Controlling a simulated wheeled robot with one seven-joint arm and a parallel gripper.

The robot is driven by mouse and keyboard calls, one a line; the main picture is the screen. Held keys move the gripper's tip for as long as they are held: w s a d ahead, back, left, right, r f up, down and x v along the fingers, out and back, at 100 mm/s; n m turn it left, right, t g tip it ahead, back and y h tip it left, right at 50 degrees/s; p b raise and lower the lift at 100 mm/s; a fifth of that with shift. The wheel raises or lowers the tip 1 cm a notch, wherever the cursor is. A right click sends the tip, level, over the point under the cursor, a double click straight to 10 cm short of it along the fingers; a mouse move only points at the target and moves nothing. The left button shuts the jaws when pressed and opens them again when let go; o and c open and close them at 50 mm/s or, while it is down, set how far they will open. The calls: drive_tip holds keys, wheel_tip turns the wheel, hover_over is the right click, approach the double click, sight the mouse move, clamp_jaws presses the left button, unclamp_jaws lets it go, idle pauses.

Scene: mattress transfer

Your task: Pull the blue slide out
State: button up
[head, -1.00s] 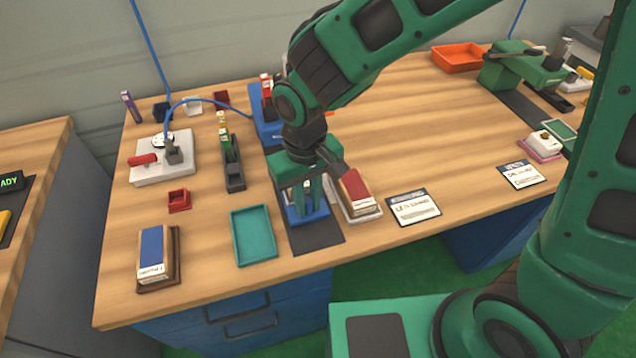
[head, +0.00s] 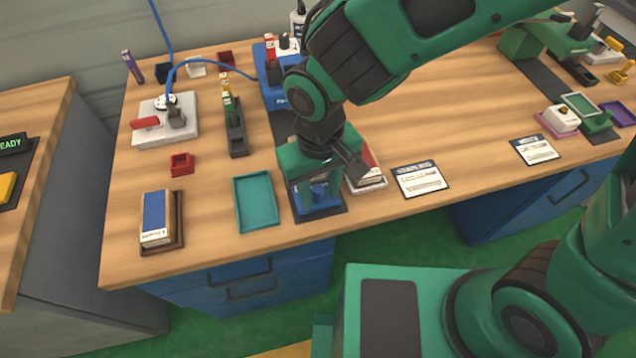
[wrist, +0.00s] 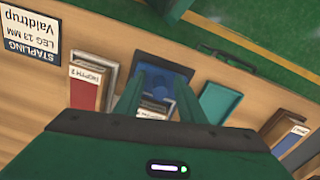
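The blue slide (head: 322,207) sits at the front end of a dark strip, near the table's front edge. The strip runs back toward a blue machine (head: 272,90), partly hidden by my arm. My gripper (head: 318,198) points down over the slide, with its green fingers on either side of the slide's upright blue part. In the wrist view the slide (wrist: 160,85) shows between the fingers (wrist: 158,100), with a pale labelled piece nearer the palm. The exact finger contact is partly hidden.
A red-topped block (head: 368,165) stands close to the gripper's right, with a label card (head: 420,180) beyond it. A teal tray (head: 256,203) and a blue-topped block (head: 154,215) lie to the left.

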drive_tip(key=shift+a, duration=0.15)
drive_tip(key=shift+w+r, duration=0.15)
drive_tip(key=shift+r, duration=0.4)
wheel_tip(320, 180, up, 10)
drive_tip(key=shift+f, duration=0.15)
idle(0.4)
drive_tip(key=w+d+r+m, duration=0.1)
drive_tip(key=w+d+m, duration=0.25)
drive_tip(key=d, duration=0.85)
drive_tip(key=w+d+r+m, duration=0.15)
drive_tip(key=w+d, duration=0.25)
drive_tip(key=d, duration=0.8)
drive_tip(key=s+d+m, duration=0.3)
drive_tip(key=s+d, duration=0.3)
drive_tip(key=d, duration=0.3)
drive_tip(key=s+d+f+m, duration=0.1)
drive_tip(key=s+d+m, duration=0.3)
drive_tip(key=d, duration=0.6)
drive_tip(key=shift+s+d+f+m, duration=0.25)
drive_tip(key=shift+s+m, duration=0.05)
drive_tip(key=shift+s, duration=0.75)
